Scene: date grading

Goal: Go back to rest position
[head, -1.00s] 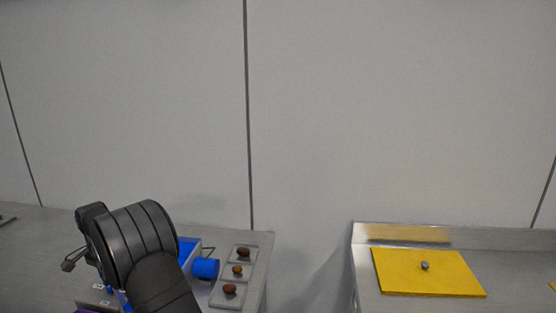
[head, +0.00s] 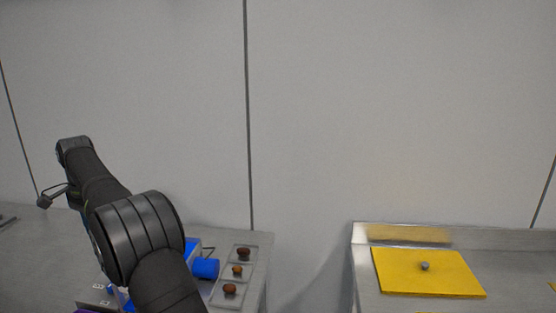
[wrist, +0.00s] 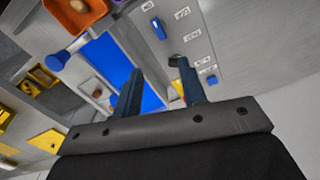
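My gripper shows in the wrist view (wrist: 160,92). Its two dark blue fingers stand apart with nothing between them, well above the work surface. In the head view my arm rises at the left and hides the gripper's fingers. A clear tray (head: 219,299) with three brown dates, the back one (head: 243,252), the middle one (head: 237,270) and the front one (head: 229,289), lies at the table's right edge, to the right of my arm.
A blue cylinder (head: 206,268) lies beside the tray. A yellow mat (head: 450,283) with a small grey piece (head: 425,266) lies on the right-hand table, across a gap. An orange bowl (wrist: 92,22) and a blue panel (wrist: 108,58) show in the wrist view.

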